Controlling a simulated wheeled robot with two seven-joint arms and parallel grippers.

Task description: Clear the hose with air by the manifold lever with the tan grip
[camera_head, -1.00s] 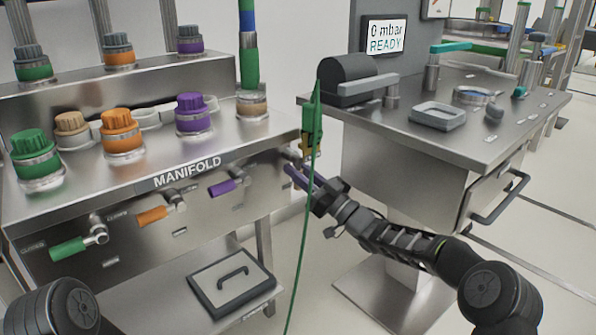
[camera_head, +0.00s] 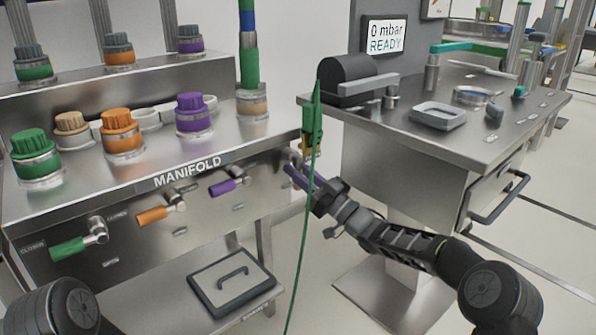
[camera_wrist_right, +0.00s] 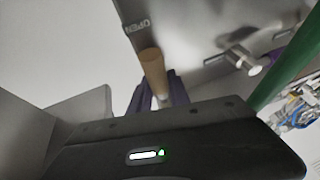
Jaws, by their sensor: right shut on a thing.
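The manifold (camera_head: 135,205) is a steel block on the left with a row of levers on its front. The lever with the tan grip (camera_wrist_right: 152,65) shows in the right wrist view, close to the "OPEN" label, with its pale stem between my purple fingertips. My right gripper (camera_head: 297,175) is at the manifold's right end and is shut on this lever; it also shows in the wrist view (camera_wrist_right: 158,98). In the head view the gripper and a green hanging line hide most of the tan grip. My left gripper is out of view.
Green (camera_head: 68,249), orange (camera_head: 152,214) and purple (camera_head: 223,187) grips sit on the other levers. A green line (camera_head: 303,240) hangs in front of my right gripper. A steel bench (camera_head: 470,135) stands at right, its display (camera_head: 385,36) reading "0 mbar READY". A lidded tray (camera_head: 215,300) lies below.

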